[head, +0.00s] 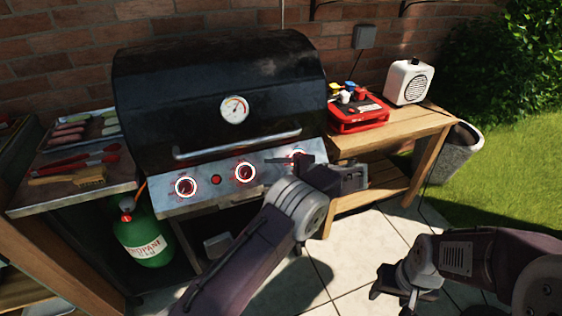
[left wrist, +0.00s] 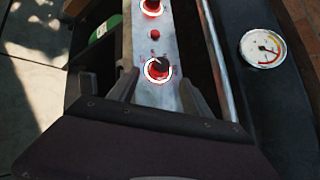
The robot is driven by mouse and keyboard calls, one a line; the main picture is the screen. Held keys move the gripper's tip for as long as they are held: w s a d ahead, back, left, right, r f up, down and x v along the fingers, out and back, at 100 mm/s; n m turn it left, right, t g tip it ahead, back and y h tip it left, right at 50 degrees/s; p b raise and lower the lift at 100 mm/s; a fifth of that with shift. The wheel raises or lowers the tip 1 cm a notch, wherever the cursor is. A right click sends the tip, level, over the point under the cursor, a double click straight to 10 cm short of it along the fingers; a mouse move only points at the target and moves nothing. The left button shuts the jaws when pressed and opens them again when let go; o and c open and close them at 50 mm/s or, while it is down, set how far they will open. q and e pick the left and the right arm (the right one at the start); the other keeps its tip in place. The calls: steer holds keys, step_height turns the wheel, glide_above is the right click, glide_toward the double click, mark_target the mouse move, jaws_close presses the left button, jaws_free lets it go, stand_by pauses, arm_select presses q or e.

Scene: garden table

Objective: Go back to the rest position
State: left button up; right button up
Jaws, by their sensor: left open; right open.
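My left gripper (head: 285,164) is open and empty in front of the right end of the grill's control panel (head: 220,195). It partly covers the right knob (head: 296,154). In the left wrist view its two fingers (left wrist: 160,88) point along the panel, with the middle knob (left wrist: 157,70) showing between them. I cannot tell how close the fingers are to the panel. My right gripper (head: 398,286) is open and empty over the patio at the lower right, apart from everything.
The black grill (head: 150,90) has its lid down. A side shelf at left holds sausages (head: 68,133), red tongs (head: 85,160) and a brush (head: 92,175). A green propane bottle (head: 142,235) stands below. The wooden table (head: 405,127) carries a red caddy (head: 355,118) and a white speaker (head: 408,80).

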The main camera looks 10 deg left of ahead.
arm_select(q)
steer(key=shift+d, duration=0.1)
steer(key=s+a+f+n+g+h, duration=0.2)
steer(key=s+a+f+g+h, duration=0.15)
steer(key=s+f+h, duration=0.4)
steer(key=s+d+n+t+h, duration=0.25)
steer(key=s+n+h, duration=0.4)
steer(key=s, duration=1.05)
step_height(320, 180, up, 14)
steer(key=n+p, duration=0.1)
steer(key=p, duration=1.3)
steer(key=shift+s+f+n+p, duration=0.2)
steer(key=shift+s+n+p, duration=0.15)
steer(key=shift+p, duration=0.05)
